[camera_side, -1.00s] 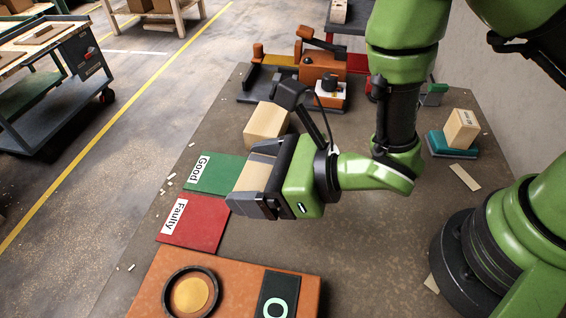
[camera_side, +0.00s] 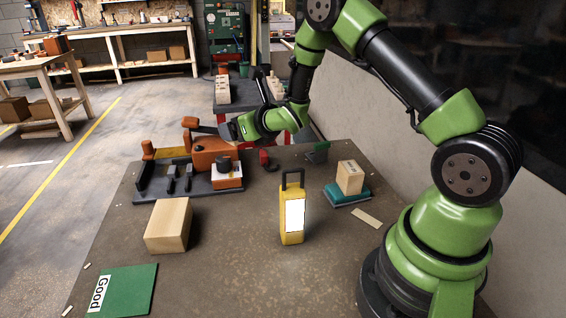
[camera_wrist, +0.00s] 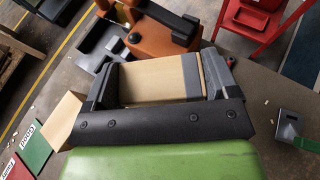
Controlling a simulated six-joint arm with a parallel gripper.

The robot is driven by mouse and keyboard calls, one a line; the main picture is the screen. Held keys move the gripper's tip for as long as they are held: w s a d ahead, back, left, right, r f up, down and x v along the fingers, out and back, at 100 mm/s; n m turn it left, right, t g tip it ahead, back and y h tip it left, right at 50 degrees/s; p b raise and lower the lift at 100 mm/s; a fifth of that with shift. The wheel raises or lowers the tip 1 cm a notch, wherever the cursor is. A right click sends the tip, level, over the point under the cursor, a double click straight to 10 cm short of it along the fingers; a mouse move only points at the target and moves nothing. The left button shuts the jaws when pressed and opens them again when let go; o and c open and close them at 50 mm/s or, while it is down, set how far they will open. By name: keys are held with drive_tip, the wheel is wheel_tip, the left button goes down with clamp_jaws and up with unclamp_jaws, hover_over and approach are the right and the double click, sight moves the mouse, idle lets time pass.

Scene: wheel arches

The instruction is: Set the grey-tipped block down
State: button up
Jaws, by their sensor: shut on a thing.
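The grey-tipped block (camera_wrist: 150,80) is pale wood with a grey band at its right end in the wrist view. My gripper (camera_wrist: 160,82) is shut on it, with one black finger at each side. In the side view my gripper (camera_side: 230,129) is at the far end of the table, close to the orange machine (camera_side: 212,158). The block is hard to make out there, and I cannot tell whether it touches anything below.
A plain wooden block (camera_side: 168,226) lies near the green "Good" mat (camera_side: 128,287). A yellow lamp (camera_side: 291,218) stands mid-table. A small block (camera_side: 350,177) sits on a teal base (camera_side: 346,196) at right. A red stand (camera_wrist: 252,22) is beyond the table.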

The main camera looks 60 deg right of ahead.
drive_tip(key=s+d+m+h, duration=0.3)
drive_tip(key=d, duration=1)
drive_tip(key=shift+g, duration=0.4)
wheel_tip(320, 180, down, 8)
drive_tip(key=shift+r, duration=0.1)
drive_tip(key=shift+f, duration=0.4)
drive_tip(key=shift+f, duration=0.55)
